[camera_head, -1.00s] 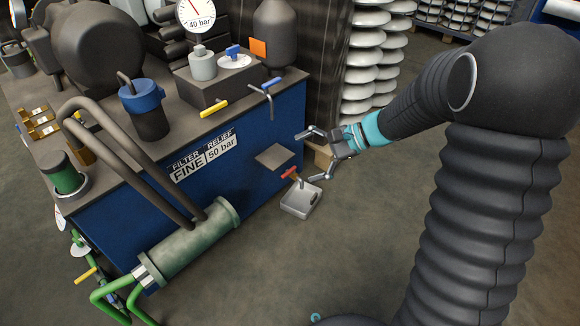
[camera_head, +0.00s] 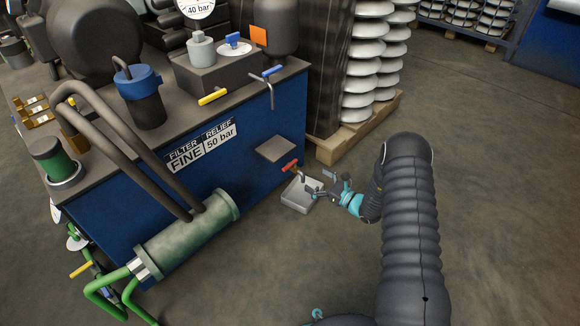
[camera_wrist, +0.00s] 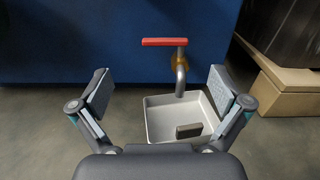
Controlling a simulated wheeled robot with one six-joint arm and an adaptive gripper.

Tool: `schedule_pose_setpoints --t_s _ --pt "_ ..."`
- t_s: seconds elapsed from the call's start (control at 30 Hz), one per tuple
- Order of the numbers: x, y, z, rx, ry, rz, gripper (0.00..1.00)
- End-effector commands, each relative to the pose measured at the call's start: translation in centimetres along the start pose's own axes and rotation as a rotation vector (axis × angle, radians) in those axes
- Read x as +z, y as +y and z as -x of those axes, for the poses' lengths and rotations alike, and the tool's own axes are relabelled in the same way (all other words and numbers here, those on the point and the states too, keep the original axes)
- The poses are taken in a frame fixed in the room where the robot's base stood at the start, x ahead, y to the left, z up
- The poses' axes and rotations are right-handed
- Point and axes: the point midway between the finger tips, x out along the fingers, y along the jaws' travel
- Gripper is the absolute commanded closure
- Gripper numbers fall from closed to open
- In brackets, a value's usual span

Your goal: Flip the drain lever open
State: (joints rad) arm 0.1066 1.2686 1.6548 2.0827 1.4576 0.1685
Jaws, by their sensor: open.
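The drain lever is a red handle (camera_head: 290,166) on a small tap low on the blue cabinet's side. In the wrist view the red handle (camera_wrist: 165,42) lies crosswise above a brass valve body (camera_wrist: 179,60) with a grey spout bending down. A pale square tray (camera_head: 297,205) stands on the floor below it and also shows in the wrist view (camera_wrist: 152,124), with a dark block inside. My gripper (camera_head: 322,189) is open and empty, just right of the tap. In the wrist view its fingers (camera_wrist: 162,92) are spread wide, with the tap ahead between and beyond them, not touching.
A grey shelf plate (camera_head: 274,149) juts from the blue cabinet (camera_head: 240,165) above the tap. A wooden pallet (camera_head: 352,138) with white insulator stacks stands behind, to the right. A green filter cylinder (camera_head: 190,240) is at left. The floor on the right is clear.

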Motion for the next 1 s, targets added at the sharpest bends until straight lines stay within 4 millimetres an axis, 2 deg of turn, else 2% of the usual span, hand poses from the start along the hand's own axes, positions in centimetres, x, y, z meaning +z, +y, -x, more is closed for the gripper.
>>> schedule_pose_setpoints --t_s 0.1,0.27,0.8,1.0 --pt "-1.4 -0.3 0.1 -0.028 -0.004 -0.018 0.0" --pt "-1.6 -0.4 -1.0 -0.033 -0.006 -0.021 0.0" --pt "-1.5 -0.6 -10.5 -0.031 -0.006 -0.02 0.0" --pt "-1.5 -0.7 -12.7 -0.031 -0.005 -0.021 0.0"
